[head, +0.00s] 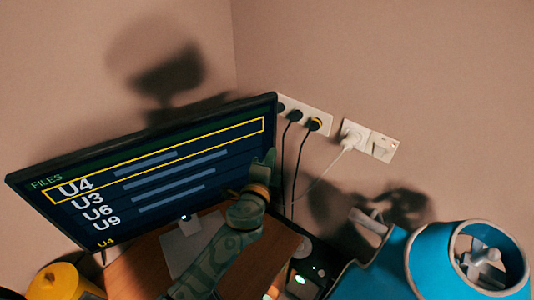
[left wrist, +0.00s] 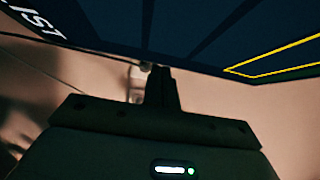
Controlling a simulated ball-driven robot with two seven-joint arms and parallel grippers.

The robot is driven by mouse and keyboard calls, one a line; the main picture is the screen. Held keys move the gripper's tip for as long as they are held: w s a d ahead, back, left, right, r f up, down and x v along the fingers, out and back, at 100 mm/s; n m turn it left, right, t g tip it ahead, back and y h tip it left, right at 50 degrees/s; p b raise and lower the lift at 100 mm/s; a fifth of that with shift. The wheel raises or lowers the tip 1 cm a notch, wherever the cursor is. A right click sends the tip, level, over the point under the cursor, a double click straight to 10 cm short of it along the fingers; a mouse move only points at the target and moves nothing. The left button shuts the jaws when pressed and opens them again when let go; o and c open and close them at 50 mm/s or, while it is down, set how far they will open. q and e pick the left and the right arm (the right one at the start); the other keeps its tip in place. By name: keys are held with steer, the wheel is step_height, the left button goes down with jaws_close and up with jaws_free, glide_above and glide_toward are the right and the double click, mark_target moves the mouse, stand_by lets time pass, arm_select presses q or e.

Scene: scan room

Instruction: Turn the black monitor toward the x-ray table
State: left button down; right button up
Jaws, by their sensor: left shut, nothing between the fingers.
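The black monitor (head: 150,170) stands on a wooden desktop, its lit screen listing U4, U3, U6 and U9 and facing the lower right. My left gripper (head: 268,160) is shut and empty at the monitor's right end, overlapping the screen's lower right part. In the left wrist view the closed fingers (left wrist: 162,82) are just below the monitor's dark screen (left wrist: 200,35); I cannot tell whether they touch it. The monitor's grey stand (head: 192,243) is partly hidden by my left arm. My right gripper is not in view. I cannot make out the x-ray table.
A wall socket strip (head: 305,117) with plugs and hanging cables is close behind the monitor's right end. A white plug (head: 352,138) sits right of it. A blue rounded housing (head: 440,262) fills the lower right. A yellow container (head: 58,283) is at the lower left.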

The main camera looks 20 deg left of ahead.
arm_select(q)
steer(key=w+a+n+y+b, duration=0.3)
steer(key=w+a+y+b, duration=0.2)
steer(key=w, duration=0.4)
steer(key=shift+w+a+g, duration=0.15)
steer(key=shift+a+g, duration=0.15)
steer(key=shift+a, duration=0.45)
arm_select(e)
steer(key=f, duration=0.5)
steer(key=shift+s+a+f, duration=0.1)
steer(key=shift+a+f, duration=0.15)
